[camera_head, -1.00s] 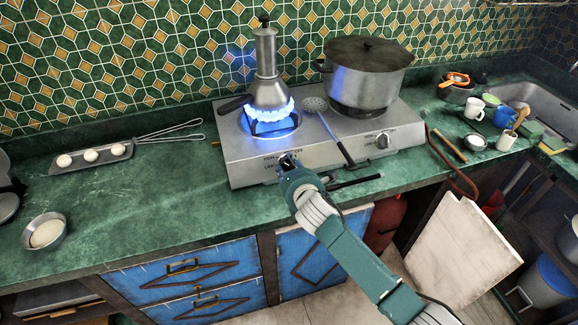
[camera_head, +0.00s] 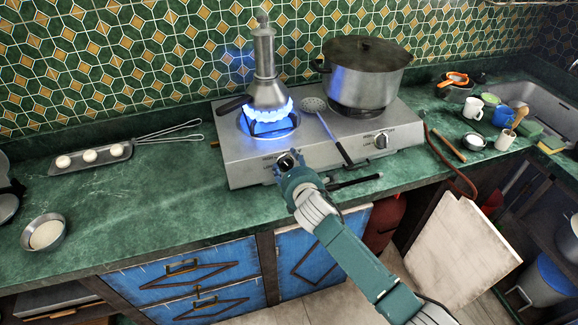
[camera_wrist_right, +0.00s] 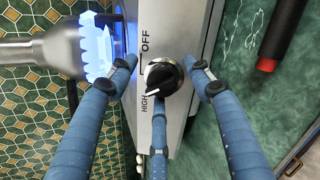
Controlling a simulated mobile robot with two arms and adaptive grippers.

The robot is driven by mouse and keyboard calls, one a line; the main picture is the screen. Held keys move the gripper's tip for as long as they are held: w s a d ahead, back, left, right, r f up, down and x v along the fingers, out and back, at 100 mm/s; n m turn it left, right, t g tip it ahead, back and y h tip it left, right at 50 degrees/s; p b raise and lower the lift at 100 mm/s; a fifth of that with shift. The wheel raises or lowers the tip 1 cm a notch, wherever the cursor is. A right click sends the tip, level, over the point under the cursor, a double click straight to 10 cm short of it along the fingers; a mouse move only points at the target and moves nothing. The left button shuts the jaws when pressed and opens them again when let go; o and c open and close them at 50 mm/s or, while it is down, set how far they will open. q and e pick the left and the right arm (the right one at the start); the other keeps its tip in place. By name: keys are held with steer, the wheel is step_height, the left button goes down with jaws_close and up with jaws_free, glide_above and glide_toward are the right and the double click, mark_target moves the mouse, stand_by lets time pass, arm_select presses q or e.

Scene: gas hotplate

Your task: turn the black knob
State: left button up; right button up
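The black knob (camera_wrist_right: 164,76) sits on the front panel of the steel gas hotplate (camera_head: 232,160). In the right wrist view its white pointer aims at the lower left, by the word HIGH; OFF is printed above. My right gripper (camera_head: 288,166) is at the left front of the hotplate in the head view. In the wrist view its blue fingers (camera_wrist_right: 163,85) are spread around the knob, with gaps visible at the left and right sides. The lower finger is close below the knob; contact cannot be told. My left gripper is not in view.
A moka pot (camera_head: 264,70) stands over a lit blue flame on the left burner. A large pot (camera_head: 365,85) is on the right burner, with a skimmer (camera_head: 328,130) between them. A second knob (camera_head: 383,141) is farther right.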

steer(key=shift+s+a, duration=0.1)
steer(key=shift+s, duration=0.25)
steer(key=v, duration=1.1)
steer(key=shift+s+d, duration=0.2)
steer(key=shift+r, duration=0.1)
